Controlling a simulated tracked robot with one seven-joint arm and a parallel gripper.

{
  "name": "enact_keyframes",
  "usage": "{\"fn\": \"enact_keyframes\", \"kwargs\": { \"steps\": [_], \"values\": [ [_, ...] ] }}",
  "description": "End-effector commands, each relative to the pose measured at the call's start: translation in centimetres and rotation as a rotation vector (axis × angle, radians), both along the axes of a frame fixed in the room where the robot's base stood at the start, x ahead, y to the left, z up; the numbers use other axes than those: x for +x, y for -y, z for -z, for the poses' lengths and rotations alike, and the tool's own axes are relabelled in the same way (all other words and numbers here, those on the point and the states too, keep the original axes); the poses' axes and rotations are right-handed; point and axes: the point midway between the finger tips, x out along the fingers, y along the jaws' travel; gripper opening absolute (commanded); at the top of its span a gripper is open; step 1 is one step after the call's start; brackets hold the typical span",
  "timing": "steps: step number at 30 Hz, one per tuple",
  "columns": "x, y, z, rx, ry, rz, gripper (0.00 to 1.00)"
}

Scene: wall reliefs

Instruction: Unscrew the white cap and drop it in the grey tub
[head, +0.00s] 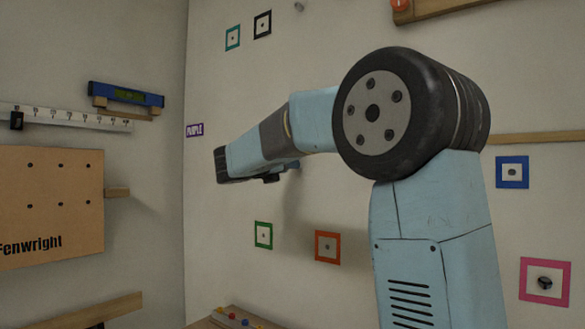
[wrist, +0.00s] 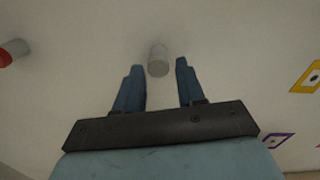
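A pale grey-white cylinder (wrist: 158,58), which looks like the white cap, stands out from the pale wall in the wrist view. My gripper (wrist: 159,66) is open, with its two blue fingers to the left and right of the cylinder in the picture. Clear space shows on both sides of it, and neither finger appears to touch it. I cannot tell how far the fingertips are from it in depth. In the head view my arm reaches left toward the wall, and the cap does not show there. The grey tub is not in view in either picture.
A red-ended cylinder (wrist: 12,50) sticks out left in the wrist view, with a yellow frame (wrist: 308,78) at right. The head view shows green (head: 263,235) and orange (head: 327,247) frames on the wall, a cardboard-coloured panel (head: 50,190) and a blue level (head: 125,95).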

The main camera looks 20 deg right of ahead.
Motion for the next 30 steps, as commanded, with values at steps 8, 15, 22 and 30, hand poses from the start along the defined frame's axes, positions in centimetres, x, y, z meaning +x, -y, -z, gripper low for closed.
{"fn": "enact_keyframes", "kwargs": {
  "steps": [8,15,22,30],
  "values": [
    [0.07,-0.09,0.04,0.155,0.213,-0.001,0.39],
    [0.09,-0.07,0.04,0.214,0.295,0.000,0.39],
    [0.15,-0.14,0.04,0.333,0.458,-0.001,0.39],
    [0.21,-0.18,0.04,0.473,0.651,-0.001,0.39]
  ]
}}
